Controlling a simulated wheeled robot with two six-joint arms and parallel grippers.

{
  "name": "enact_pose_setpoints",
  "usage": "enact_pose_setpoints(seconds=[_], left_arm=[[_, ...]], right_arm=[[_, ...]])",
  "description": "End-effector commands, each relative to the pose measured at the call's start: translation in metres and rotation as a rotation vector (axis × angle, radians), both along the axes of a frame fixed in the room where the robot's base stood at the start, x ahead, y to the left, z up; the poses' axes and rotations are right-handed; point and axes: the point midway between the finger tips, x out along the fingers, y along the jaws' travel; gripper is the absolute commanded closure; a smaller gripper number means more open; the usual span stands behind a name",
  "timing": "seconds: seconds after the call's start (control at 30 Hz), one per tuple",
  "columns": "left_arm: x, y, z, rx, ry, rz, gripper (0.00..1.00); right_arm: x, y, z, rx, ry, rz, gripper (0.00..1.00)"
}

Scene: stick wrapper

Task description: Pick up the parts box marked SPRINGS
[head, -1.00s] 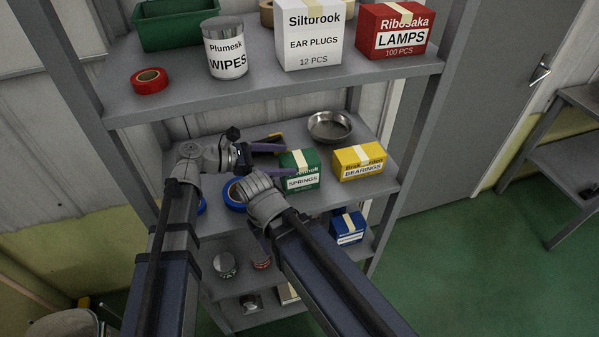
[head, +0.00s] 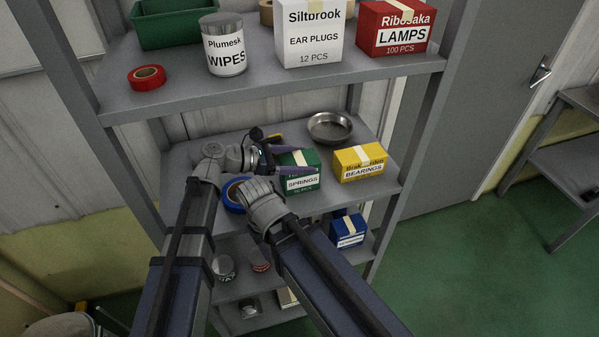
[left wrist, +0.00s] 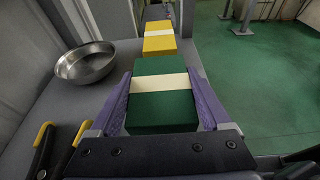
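The green parts box marked SPRINGS (head: 302,184) stands on the middle shelf, with a cream tape strip over its top. In the left wrist view the green box (left wrist: 163,110) lies between my purple fingers. My left gripper (head: 294,160) is open around the box, one finger along each side. A small gap shows by the right finger in the wrist view; whether the left finger touches cannot be told. The box still appears to rest on the shelf. My right arm reaches in front of the shelf, but its gripper is hidden.
A yellow BEARINGS box (head: 360,163) stands just right of the green box. A metal bowl (head: 330,127) is behind. Blue tape (head: 233,195) is at left, close to my arms. Black-and-yellow pliers (left wrist: 42,150) lie beside the gripper. The upper shelf (head: 270,80) hangs above.

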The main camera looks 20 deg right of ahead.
Motion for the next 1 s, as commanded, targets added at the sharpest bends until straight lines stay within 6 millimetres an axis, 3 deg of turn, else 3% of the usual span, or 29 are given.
enact_pose_setpoints(seconds=[0.07,0.6,1.0], left_arm=[[0.0000,0.0001,0.0000,0.000,0.000,0.000,0.28],[-0.0001,0.0002,0.0002,-0.001,0.000,0.000,0.87],[0.0000,0.0002,0.0078,-0.001,0.000,0.000,0.87]], right_arm=[[0.0000,0.0000,0.0000,0.000,0.000,0.000,0.50],[0.0000,0.0000,0.0000,0.000,0.000,0.000,0.50],[0.0000,0.0000,0.0076,0.000,0.000,0.000,0.50]])
